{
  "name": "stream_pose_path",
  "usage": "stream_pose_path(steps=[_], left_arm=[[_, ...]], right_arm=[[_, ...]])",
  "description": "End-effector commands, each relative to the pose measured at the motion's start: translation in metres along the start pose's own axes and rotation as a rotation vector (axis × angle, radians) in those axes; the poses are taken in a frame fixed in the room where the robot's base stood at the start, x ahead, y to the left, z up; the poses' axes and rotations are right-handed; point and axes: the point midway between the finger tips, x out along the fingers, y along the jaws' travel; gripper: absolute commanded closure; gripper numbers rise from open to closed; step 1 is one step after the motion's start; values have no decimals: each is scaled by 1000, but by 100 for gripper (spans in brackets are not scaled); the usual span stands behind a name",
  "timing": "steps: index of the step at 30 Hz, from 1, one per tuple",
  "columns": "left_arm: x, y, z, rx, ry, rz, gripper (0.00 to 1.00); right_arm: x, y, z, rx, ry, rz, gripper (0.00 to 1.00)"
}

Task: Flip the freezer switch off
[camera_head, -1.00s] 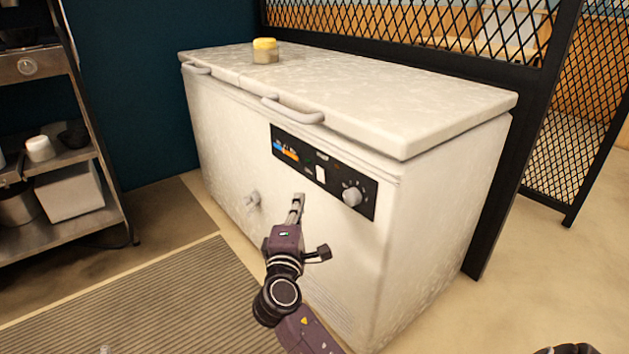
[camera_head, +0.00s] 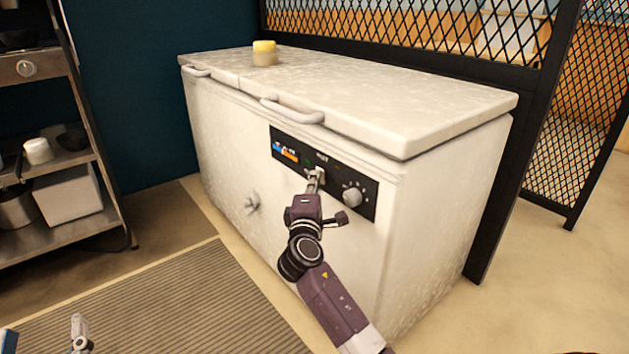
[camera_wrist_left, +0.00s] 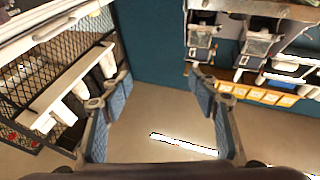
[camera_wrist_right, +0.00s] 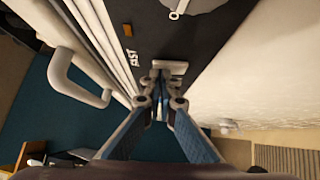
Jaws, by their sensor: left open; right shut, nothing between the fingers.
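The white chest freezer (camera_head: 420,190) stands in the middle of the head view, with a black control panel (camera_head: 364,200) on its front. The panel carries a round knob (camera_head: 353,196) and a pale rocker switch, which shows in the right wrist view (camera_wrist_right: 172,66). My right gripper (camera_head: 314,178) is shut and empty, with its tips at the switch. In the right wrist view its fingertips (camera_wrist_right: 161,78) overlap the switch's lower edge; I cannot tell the switch's position. My left gripper (camera_wrist_left: 160,105) is open and empty, away from the freezer; part of it shows at the head view's lower left (camera_head: 80,335).
A small yellow-topped container (camera_head: 265,53) stands on the freezer lid. Handles (camera_head: 292,110) stick out from the lid's front edge. A metal shelf (camera_head: 70,225) is at the left. A black mesh partition (camera_head: 400,35) stands behind the freezer. A ribbed mat (camera_head: 170,305) lies in front.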

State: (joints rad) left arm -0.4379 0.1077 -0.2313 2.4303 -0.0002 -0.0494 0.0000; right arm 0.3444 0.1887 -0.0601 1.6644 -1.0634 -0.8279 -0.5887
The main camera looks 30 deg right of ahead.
Motion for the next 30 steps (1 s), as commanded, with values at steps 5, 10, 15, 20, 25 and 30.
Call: stream_pose_path(steps=[5, 10, 15, 20, 25, 30], left_arm=[[0, -1, 6, 1, -36, -2, 45], [-5, -5, 38, 6, -189, -11, 45], [-18, -10, 72, 9, -357, -20, 45], [-26, -12, 88, 10, -422, -23, 45], [-26, -12, 88, 10, -423, -23, 45], [-29, -12, 93, 11, -455, -25, 45]], right_arm=[[0, 1, 0, 4, 0, -4, 100], [2, 3, 2, 18, 1, -19, 100], [3, 3, 3, 33, 0, -35, 100], [4, 1, 4, 39, -1, -41, 100], [4, 1, 4, 39, -1, -41, 100], [6, 2, 5, 39, 0, -41, 100]])
